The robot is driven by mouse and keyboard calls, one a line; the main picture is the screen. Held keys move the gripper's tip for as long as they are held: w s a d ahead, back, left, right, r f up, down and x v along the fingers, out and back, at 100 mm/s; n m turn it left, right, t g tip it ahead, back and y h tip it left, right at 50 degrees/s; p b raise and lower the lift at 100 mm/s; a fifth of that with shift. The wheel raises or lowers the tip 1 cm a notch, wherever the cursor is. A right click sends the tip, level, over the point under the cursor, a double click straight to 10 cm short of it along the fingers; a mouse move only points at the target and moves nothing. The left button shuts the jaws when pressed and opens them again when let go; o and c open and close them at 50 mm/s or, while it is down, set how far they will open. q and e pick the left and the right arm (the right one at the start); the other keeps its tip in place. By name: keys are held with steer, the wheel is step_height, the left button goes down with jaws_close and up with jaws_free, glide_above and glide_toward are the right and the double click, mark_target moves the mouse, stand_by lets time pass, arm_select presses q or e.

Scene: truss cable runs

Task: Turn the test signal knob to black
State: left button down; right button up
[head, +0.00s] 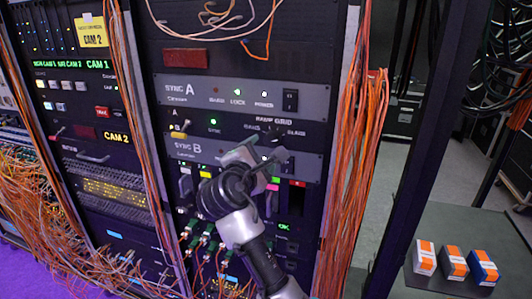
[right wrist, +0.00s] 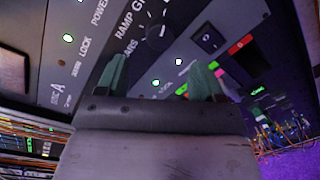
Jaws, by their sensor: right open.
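The test signal knob (right wrist: 158,36) is a dark round knob on a black panel, with the labels RAMP, GRID and BARS beside it in the right wrist view. In the head view the knob (head: 273,134) is small and dark, just above my gripper, with BARS to its left and BLACK to its right. I cannot tell surely which label its pointer faces. My right gripper (head: 266,150) is open in front of the panel, just below the knob. In the right wrist view its green-grey fingers (right wrist: 160,78) stand apart with nothing between them. My left gripper is not in view.
The SYNC A panel (head: 235,95) is above and the SYNC B panel (head: 190,148) is at knob level and below. Orange cables (head: 350,180) hang along the rack's right edge. A grey table (head: 440,235) with several small boxes (head: 453,264) stands at the right.

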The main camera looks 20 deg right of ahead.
steer(key=shift+v, duration=1.7)
step_height(320, 180, down, 39)
steer(key=g+y, duration=0.4)
steer(key=y, duration=0.3)
steer(key=s+d+f+m+g+y, duration=0.1)
steer(key=s+f+m+g, duration=0.1)
steer(key=s+f, duration=0.7)
steer(key=s+d+f+m+g+y, duration=0.1)
steer(key=s+f+m+g, duration=0.15)
steer(key=s+f, duration=0.65)
steer(key=s+d+f+m+g, duration=0.1)
steer(key=s+d+f+m, duration=0.1)
steer(key=s+f, duration=0.4)
steer(key=s+d+f+m+g+y, duration=0.1)
steer(key=s+f+m, duration=0.4)
steer(key=s, duration=1.1)
steer(key=s+d+f+m+g, duration=0.2)
steer(key=s+d+f, duration=0.3)
steer(key=s, duration=0.7)
steer(key=shift+d+f+m+g, duration=0.15)
steer(key=shift+f+m+g, duration=0.2)
steer(key=shift+f+m, duration=0.5)
